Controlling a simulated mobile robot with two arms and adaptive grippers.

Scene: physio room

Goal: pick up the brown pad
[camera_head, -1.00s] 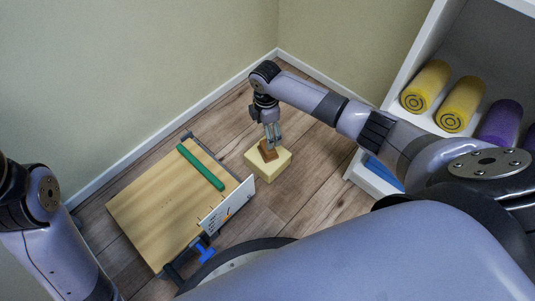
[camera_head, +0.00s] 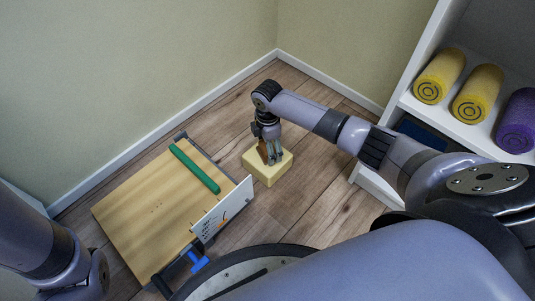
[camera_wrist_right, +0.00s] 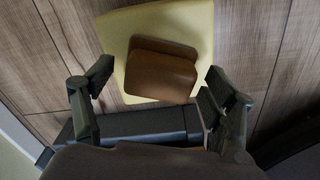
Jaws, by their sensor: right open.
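The brown pad (camera_wrist_right: 162,72) lies on top of a pale yellow block (camera_wrist_right: 120,30) on the floor. In the head view the brown pad (camera_head: 263,151) is partly hidden by my right gripper (camera_head: 273,158), and the yellow block (camera_head: 268,174) shows below it. My right gripper (camera_wrist_right: 158,115) is open, pointing down. In the right wrist view its fingers stand to the left and right of the pad's near end; contact cannot be told. My left arm comes in at the lower left of the head view, but its gripper is out of the picture.
A low wooden board or table (camera_head: 150,215) with a green bar (camera_head: 194,168) and a white printed card (camera_head: 223,209) stands left of the block. A white shelf (camera_head: 462,130) with yellow rolls (camera_head: 440,76) and a purple roll (camera_head: 517,121) is at the right.

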